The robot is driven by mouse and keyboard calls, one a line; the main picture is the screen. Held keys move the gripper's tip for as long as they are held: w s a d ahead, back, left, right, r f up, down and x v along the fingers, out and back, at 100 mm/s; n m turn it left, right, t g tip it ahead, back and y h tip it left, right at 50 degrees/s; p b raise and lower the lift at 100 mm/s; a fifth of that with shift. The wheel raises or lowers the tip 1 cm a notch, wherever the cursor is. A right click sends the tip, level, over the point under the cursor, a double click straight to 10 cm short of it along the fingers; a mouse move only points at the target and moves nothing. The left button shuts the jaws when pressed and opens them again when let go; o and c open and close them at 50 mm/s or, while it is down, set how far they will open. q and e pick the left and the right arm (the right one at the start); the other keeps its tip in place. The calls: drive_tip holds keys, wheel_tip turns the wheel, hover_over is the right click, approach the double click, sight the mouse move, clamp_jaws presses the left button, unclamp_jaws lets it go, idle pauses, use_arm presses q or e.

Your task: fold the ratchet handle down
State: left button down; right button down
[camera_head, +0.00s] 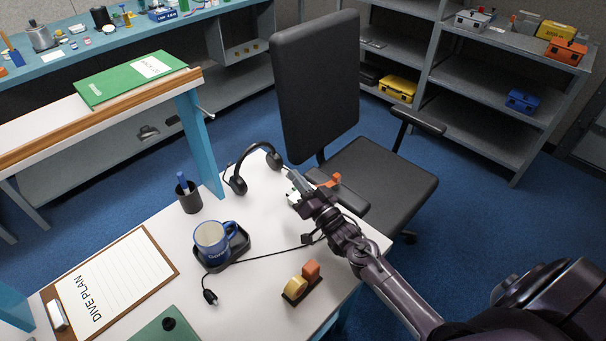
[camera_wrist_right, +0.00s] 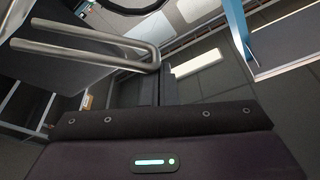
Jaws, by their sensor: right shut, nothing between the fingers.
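My right gripper (camera_head: 298,184) reaches in from the lower right and is shut, with nothing held. Its fingers are over the far right part of the white desk (camera_head: 262,178). Beside and partly behind it are a small white item (camera_head: 293,197) and an orange part (camera_head: 331,181), both mostly covered by the gripper. In the right wrist view a grey U-shaped metal bar (camera_wrist_right: 95,42) crosses the upper left; I cannot tell whether it is the ratchet handle or whether the gripper touches it. No ratchet handle shows clearly in the head view. My left gripper is not in view.
A dark chair (camera_head: 385,180) stands close behind the gripper.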

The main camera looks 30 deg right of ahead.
drive_tip(key=shift+s+a+f, duration=0.25)
drive_tip(key=shift+a+f, duration=0.25)
drive_tip(key=shift+a, duration=0.1)
